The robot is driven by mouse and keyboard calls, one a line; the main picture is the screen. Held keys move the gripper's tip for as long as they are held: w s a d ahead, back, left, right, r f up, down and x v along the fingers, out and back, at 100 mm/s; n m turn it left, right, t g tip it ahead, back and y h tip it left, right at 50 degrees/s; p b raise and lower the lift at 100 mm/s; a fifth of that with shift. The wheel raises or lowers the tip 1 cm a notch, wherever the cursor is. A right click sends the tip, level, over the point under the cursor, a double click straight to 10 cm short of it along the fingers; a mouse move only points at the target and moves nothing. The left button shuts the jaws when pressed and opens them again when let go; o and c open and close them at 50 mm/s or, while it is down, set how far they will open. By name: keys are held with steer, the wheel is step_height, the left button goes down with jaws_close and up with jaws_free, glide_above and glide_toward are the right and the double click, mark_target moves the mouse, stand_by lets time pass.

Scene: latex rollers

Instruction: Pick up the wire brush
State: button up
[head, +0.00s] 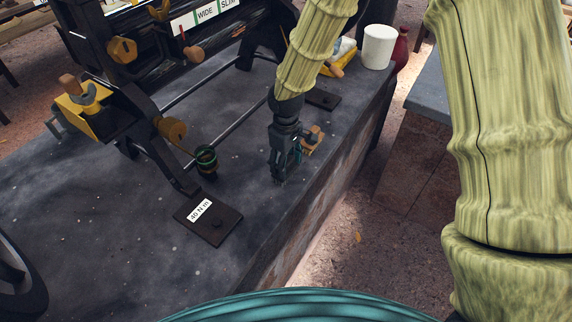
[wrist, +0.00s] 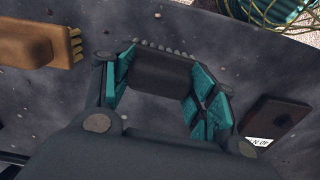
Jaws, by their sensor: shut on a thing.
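My gripper (head: 278,178) points down, low over the dark bench top. In the wrist view my gripper (wrist: 165,92) has its teal pads on both sides of a dark block (wrist: 160,70) with a row of grey bumps along its far edge. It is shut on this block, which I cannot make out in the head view. A wooden brush (wrist: 38,42) with short brass bristles lies outside the fingers at the left; it also shows just right of my gripper in the head view (head: 314,140). I cannot tell which of the two is the wire brush.
A black roller frame (head: 130,100) with wooden knobs stands left and behind. A dark cup (head: 206,160) and a labelled foot plate (head: 212,218) are left of my gripper. A white cylinder (head: 379,46) stands at the far right. The bench edge is close on the right.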

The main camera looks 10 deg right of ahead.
steer(key=shift+r+b, duration=0.3)
steer(key=shift+r, duration=1.4)
steer(key=s+r+b, duration=0.1)
steer(key=s+b, duration=0.2)
steer(key=s, duration=1.3)
steer(key=shift+r, duration=0.3)
